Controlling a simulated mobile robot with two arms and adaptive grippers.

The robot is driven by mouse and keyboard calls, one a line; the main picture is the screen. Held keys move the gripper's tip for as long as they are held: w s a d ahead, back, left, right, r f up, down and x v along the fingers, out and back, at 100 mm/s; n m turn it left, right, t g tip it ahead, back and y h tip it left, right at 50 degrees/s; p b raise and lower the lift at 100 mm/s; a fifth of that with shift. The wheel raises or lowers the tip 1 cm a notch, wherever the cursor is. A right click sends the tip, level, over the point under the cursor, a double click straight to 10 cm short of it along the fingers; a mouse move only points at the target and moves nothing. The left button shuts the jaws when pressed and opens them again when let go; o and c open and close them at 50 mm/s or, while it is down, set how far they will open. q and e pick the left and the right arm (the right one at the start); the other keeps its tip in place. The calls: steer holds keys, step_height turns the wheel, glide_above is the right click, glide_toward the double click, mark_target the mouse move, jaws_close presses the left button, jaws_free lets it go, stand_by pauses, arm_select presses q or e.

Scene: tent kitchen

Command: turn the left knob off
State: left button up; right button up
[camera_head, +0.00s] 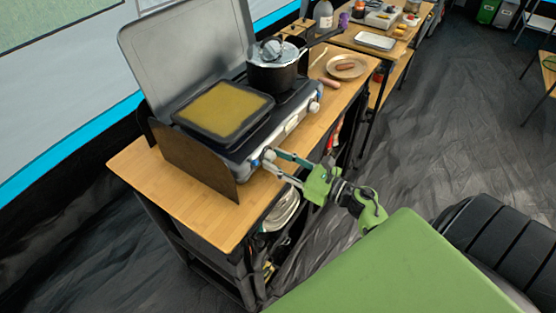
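The camp stove (238,150) stands on a wooden table with its grey lid raised. Its left knob (268,155) is at the near left end of the front panel. My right gripper (273,160), green with dark linkages, reaches this knob from the right. Its two fingers are spread apart, with the tips at either side of the knob; whether they touch it I cannot tell. The knob's angle is too small to read. The right knob (314,106) is at the panel's far end. My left gripper is not in view.
A griddle with a yellow surface (227,108) sits on the stove's left side and a lidded pot (272,75) on its right. A plate with food (345,67) is beyond on the table (175,187). Dishes stand on the shelf below.

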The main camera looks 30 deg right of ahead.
steer(key=c, duration=0.6)
